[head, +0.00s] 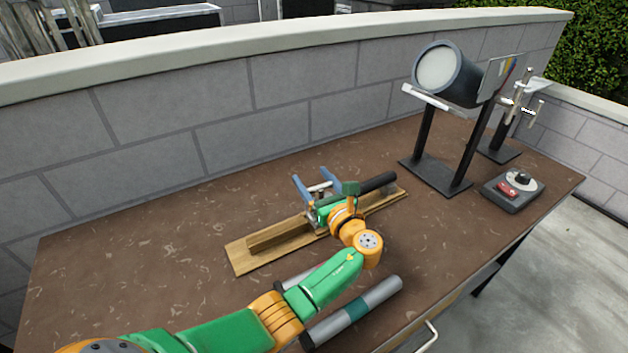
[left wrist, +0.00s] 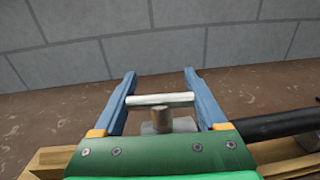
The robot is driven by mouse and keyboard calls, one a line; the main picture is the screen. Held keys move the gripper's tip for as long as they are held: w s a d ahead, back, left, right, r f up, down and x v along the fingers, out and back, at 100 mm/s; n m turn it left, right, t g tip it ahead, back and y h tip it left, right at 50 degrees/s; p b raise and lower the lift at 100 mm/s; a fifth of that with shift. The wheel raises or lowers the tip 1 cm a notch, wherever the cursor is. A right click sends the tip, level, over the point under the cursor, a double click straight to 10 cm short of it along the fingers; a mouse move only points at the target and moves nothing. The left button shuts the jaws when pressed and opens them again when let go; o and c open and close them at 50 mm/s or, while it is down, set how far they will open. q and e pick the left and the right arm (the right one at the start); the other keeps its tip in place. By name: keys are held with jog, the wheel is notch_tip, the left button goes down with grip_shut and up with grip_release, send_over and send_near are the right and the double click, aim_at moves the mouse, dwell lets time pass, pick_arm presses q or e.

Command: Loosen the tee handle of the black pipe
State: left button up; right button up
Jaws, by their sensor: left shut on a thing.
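The black pipe (head: 379,182) lies on a wooden cradle (head: 240,262) in the middle of the table; it also shows at the right of the left wrist view (left wrist: 285,122). The pale metal tee handle (left wrist: 160,99) stands on a short stem, its bar lying crosswise between my blue fingers. My left gripper (head: 313,183) is shut on the bar, one finger at each end. In the left wrist view the gripper (left wrist: 160,88) frames the bar, and its green palm hides the lower part of the clamp. My right gripper is not in view.
A grey tube with a teal band (head: 355,312) lies near the front edge, beside my arm. A lamp (head: 447,73) on a black stand, a metal clamp post (head: 520,108) and a control box (head: 513,190) stand at the right. A block wall (head: 180,120) runs behind. The table's left is clear.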

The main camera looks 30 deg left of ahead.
aim_at(321, 190)
pick_arm(q)
jog(key=o, duration=1.3)
jog(key=v, duration=0.7)
jog(key=shift+r, duration=0.1)
